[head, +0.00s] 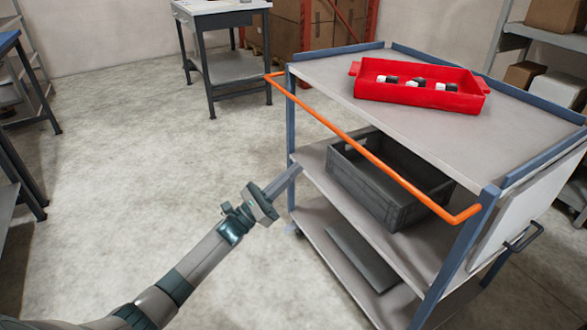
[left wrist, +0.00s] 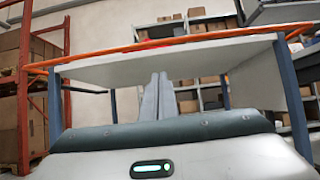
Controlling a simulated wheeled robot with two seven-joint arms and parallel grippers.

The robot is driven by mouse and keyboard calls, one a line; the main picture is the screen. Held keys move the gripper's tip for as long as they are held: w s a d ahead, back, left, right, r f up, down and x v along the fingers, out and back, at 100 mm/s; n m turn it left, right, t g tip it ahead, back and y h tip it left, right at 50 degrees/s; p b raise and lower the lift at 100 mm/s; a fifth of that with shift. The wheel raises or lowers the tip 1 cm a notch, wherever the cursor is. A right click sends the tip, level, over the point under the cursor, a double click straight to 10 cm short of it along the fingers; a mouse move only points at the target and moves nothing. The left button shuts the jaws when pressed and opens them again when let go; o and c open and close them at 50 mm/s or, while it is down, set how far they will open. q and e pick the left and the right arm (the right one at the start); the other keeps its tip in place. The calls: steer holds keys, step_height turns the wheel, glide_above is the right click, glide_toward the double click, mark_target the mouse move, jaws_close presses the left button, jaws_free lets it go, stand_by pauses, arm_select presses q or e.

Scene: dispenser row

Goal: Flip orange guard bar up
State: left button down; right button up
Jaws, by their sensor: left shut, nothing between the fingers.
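The orange guard bar (head: 365,155) runs along the near long side of a grey cart, a little below its top shelf in the head view, with bent ends at the cart's corner posts. It also shows in the left wrist view (left wrist: 200,39), crossing above my fingers near the top shelf's edge. My left gripper (head: 296,170) is shut and empty. In the head view its fingertips are left of the bar and lower in the picture, near the middle shelf's edge. The fingers (left wrist: 158,95) are together in the left wrist view. I cannot tell whether they touch the cart. My right gripper is not in view.
The cart's top shelf (head: 330,72) bears a red tray (head: 420,95) with several small black and white items. A dark grey crate (head: 375,190) stands on the middle shelf, and a flat dark panel (head: 360,258) lies below. Open floor (head: 150,140) lies left of the cart.

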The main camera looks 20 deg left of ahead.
arm_select(q)
steer(key=s+a+r+p+x, duration=0.1)
steer(key=r+p+x, duration=0.1)
steer(key=x, duration=0.9)
steer(key=shift+r, duration=0.2)
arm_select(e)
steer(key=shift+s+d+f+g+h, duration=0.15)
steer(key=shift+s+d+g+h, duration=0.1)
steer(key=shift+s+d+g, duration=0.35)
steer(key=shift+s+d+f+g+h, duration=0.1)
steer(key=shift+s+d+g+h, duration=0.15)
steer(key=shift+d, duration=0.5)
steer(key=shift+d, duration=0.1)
arm_select(q)
steer(key=shift+s+r+g+p, duration=0.1)
steer(key=shift+r+g+p, duration=0.2)
steer(key=shift+p, duration=0.45)
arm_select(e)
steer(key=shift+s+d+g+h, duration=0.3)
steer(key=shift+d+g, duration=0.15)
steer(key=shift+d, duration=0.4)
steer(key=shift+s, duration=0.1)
